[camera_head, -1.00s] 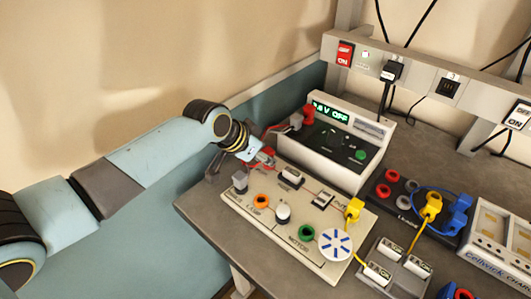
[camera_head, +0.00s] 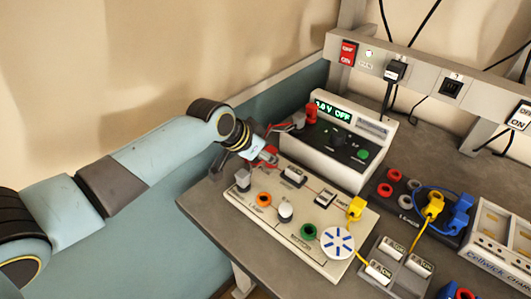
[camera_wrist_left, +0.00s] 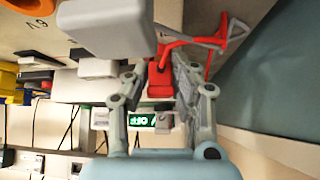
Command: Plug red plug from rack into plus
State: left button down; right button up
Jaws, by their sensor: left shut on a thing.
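My left gripper (camera_head: 262,157) is over the back left corner of the cream board (camera_head: 262,221). It is shut on a red plug (camera_wrist_left: 160,82), which shows between the fingers in the left wrist view. A red lead (camera_wrist_left: 215,52) runs from the plug past a grey forked rack (camera_wrist_left: 228,32). In the head view, the fingers hide most of the plug and the board under it. I cannot tell whether the plug touches a socket, and no plus mark is readable. Another red plug or knob (camera_head: 311,114) stands on the power supply (camera_head: 330,165). My right gripper is not in view.
The supply's display (camera_head: 333,110) reads OFF. The board carries a grey block (camera_head: 242,180), an orange socket (camera_head: 264,199), a green socket (camera_head: 308,230) and a yellow plug (camera_head: 356,208). A dark socket block (camera_head: 385,205) and a battery holder (camera_head: 375,252) stand to the right.

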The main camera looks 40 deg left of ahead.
pick_arm(q)
jog(key=shift+s+d+f+b, duration=0.1)
jog(key=shift+d+f+b, duration=0.25)
jog(key=shift+f, duration=0.3)
jog(key=c, duration=1.5)
grip_release()
jog(key=o, duration=0.5)
jog(key=shift+w+d+f, duration=0.15)
jog(key=shift+w, duration=0.15)
jog(key=shift+a+r, duration=0.2)
